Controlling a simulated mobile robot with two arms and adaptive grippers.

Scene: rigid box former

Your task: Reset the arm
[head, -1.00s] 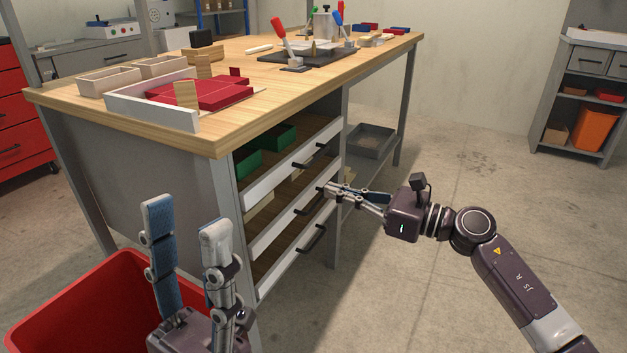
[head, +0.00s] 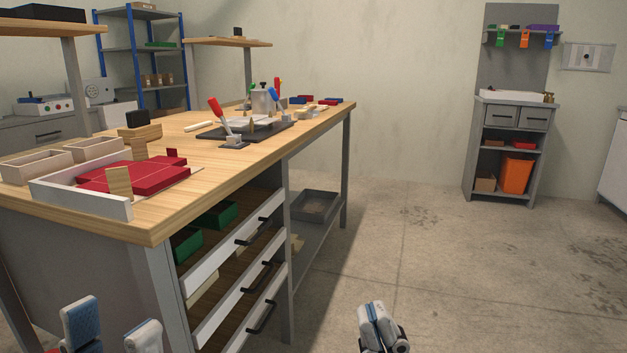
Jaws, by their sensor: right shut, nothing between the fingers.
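My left gripper (head: 112,328) shows at the bottom left, in front of the workbench's grey side panel. Its two fingers stand upright and well apart, with nothing between them. My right gripper (head: 377,318) is at the bottom middle, over the bare floor, to the right of the bench drawers. Its fingers point up and lie together, with nothing held. Most of both arms is below the picture.
A grey cabinet (head: 468,150) is at the back right. The floor between is clear.

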